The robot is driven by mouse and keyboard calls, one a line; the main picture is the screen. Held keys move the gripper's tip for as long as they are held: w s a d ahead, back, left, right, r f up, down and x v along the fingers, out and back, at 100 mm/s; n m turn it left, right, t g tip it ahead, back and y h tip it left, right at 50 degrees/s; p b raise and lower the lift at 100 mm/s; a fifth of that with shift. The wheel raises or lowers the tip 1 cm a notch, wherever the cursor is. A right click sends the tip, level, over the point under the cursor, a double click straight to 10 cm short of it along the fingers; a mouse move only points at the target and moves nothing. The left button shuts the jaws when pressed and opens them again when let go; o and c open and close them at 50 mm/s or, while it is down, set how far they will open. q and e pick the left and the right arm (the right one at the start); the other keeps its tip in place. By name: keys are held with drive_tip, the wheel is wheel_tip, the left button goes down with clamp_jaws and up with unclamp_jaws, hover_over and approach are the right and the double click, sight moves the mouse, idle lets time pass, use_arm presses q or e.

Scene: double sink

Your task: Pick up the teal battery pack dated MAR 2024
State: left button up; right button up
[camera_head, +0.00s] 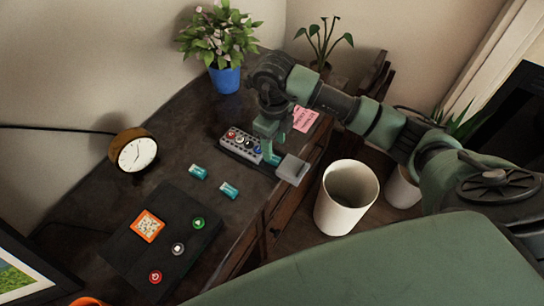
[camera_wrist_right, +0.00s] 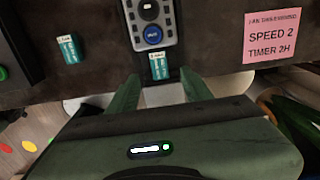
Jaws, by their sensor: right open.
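Two teal battery packs lie on the dark desk in the head view, a left one (camera_head: 198,172) and a right one (camera_head: 228,190). A third teal pack (camera_head: 273,159) shows partly beneath my right gripper (camera_head: 270,142). In the right wrist view, one teal and white pack (camera_wrist_right: 158,67) lies just beyond and between the fingertips of my right gripper (camera_wrist_right: 160,88). Another pack (camera_wrist_right: 68,48) lies to the left. The printed dates are too small to read. My right gripper is open and holds nothing. My left gripper is not in view.
A grey button panel (camera_head: 240,144) lies beside the gripper, with a pink note (camera_head: 305,119) near the desk edge. A light grey block (camera_head: 292,168) sits at the edge. A white bin (camera_head: 346,197) stands beyond it. A clock (camera_head: 134,152) and dark pad (camera_head: 181,224) are left.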

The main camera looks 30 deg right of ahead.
wheel_tip(320, 180, down, 5)
drive_tip(key=shift+w+a+f+p, duration=0.1)
drive_tip(key=shift+w+f+p, duration=0.1)
drive_tip(key=shift+p, duration=0.45)
clamp_jaws()
drive_tip(key=shift+r, duration=0.1)
